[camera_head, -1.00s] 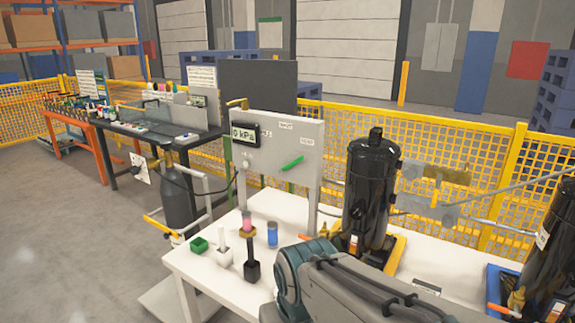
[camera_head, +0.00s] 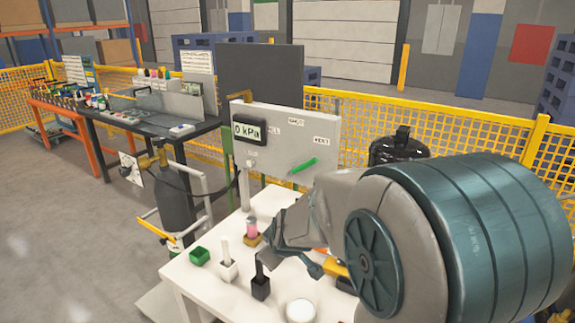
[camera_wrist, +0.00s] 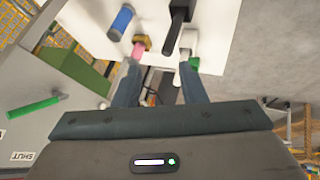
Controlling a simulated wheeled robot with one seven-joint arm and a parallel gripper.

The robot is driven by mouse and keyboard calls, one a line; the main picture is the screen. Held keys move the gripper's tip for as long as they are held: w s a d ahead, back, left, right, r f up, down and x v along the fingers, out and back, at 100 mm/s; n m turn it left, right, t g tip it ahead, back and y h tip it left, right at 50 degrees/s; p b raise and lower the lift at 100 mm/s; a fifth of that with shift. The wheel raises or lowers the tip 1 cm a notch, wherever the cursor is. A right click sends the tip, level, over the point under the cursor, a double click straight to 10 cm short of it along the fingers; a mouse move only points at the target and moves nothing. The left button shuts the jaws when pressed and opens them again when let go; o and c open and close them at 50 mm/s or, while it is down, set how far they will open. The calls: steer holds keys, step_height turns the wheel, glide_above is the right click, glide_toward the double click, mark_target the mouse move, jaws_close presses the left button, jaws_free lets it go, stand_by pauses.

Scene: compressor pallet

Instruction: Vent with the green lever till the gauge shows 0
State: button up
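The gauge (camera_head: 249,131) on the upright grey panel (camera_head: 270,118) reads 0 kPa in the head view. The green lever (camera_head: 302,165) is on the same panel, right of and below the gauge, with its right end tilted up. The lever also shows at the left of the wrist view (camera_wrist: 35,108). My gripper (camera_wrist: 161,72) is open in the wrist view, with a gap between its fingers and nothing held. In the head view my gripper is over the white table, apart from the lever and partly hidden by my arm.
A blue cylinder (camera_wrist: 122,22) shows in the wrist view. A black compressor (camera_head: 399,147) stands behind my arm.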

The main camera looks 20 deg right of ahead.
steer(key=w+d+f+n+t+h, duration=0.1)
steer(key=w+d+n+t+h, duration=0.1)
steer(key=w+d+n, duration=0.3)
steer(key=n+t+h, duration=0.5)
steer(key=n+h, duration=0.3)
glide_toward(303, 168)
steer(key=p+x, duration=0.2)
steer(key=x, duration=0.9)
jaws_close()
